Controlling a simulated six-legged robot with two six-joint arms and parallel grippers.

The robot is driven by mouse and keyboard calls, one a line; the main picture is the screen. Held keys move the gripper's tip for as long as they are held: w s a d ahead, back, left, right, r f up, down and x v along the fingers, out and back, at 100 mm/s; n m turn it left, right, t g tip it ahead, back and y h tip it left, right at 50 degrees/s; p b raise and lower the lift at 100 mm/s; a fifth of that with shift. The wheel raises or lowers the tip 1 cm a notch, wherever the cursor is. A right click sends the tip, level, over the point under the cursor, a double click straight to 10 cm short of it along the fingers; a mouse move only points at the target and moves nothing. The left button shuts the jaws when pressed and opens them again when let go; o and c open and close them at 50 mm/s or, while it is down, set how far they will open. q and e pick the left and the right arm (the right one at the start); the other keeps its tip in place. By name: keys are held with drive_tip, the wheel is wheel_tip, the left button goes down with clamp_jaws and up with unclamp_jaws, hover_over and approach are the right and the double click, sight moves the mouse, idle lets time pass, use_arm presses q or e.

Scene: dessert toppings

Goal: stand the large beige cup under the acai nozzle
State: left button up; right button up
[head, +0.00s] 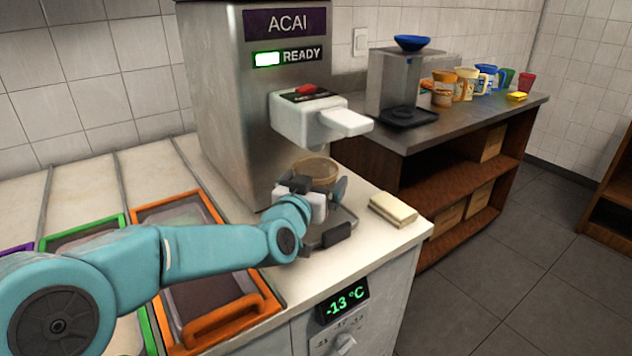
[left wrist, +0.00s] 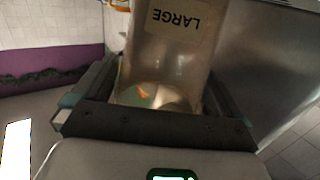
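The large beige cup (head: 316,168) is upright at the acai machine, in front of its steel body and below the nozzle head (head: 322,119). I cannot tell whether it is exactly under the outlet. My left gripper (head: 318,188) reaches it from the front, one finger on each side, and hides its lower part. In the left wrist view the see-through cup (left wrist: 165,62) with its LARGE label fills the gap, and both fingers appear to touch its sides. The cup's base is hidden in the head view. My right gripper is not in view.
A drip tray (head: 343,222) lies under the gripper. A folded beige cloth (head: 393,209) lies to its right on the counter. Orange-rimmed (head: 241,309) and green-rimmed bins are at left. A further counter (head: 450,124) holds a dispenser, several colored cups and a yellow sponge.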

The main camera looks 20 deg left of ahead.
use_arm(q)
drive_tip(key=shift+r, duration=0.25)
drive_tip(key=s, duration=0.7)
drive_tip(key=shift+s+a+r, duration=0.15)
drive_tip(key=shift+s+a, duration=0.05)
drive_tip(key=shift+s, duration=0.1)
